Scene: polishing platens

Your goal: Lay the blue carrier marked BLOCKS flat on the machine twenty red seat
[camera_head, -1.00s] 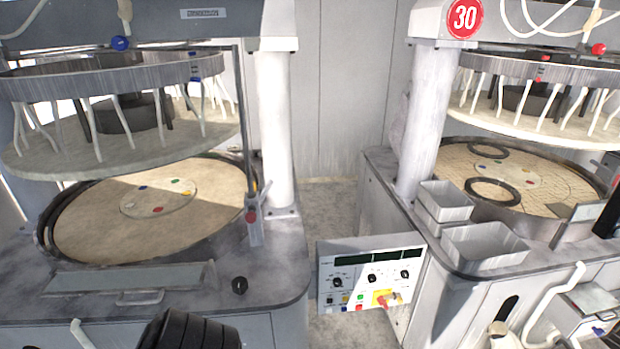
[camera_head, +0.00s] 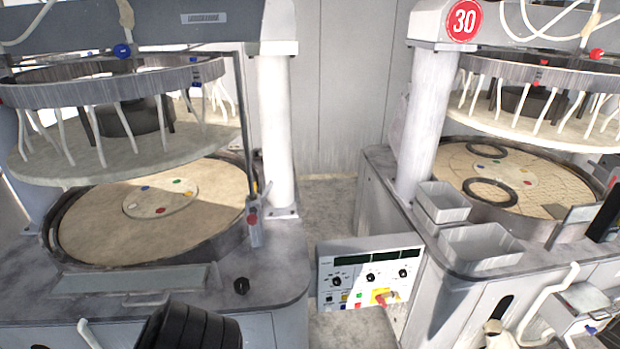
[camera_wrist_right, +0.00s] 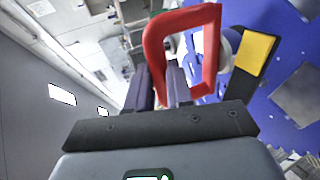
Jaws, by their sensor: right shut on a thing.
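In the right wrist view my right gripper (camera_wrist_right: 162,88) is shut on one side of a red loop (camera_wrist_right: 211,55) shaped like a handle. A blue surface (camera_wrist_right: 275,55) fills the right of that view behind it. I cannot tell whether this is the carrier, and I read no BLOCKS marking. In the head view the left machine has a round tan platen (camera_head: 100,235) with a small centre disc carrying coloured dots, including a red dot (camera_head: 160,211). I see no number twenty on this machine. My left gripper is in neither view.
The right machine bears a round red 30 sign (camera_head: 463,18) and two dark rings, one of them a near ring (camera_head: 490,192). Grey bins (camera_head: 480,244) stand on its edge. A control panel (camera_head: 370,274) sits between the machines. An upper plate (camera_head: 120,152) hangs above the left platen.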

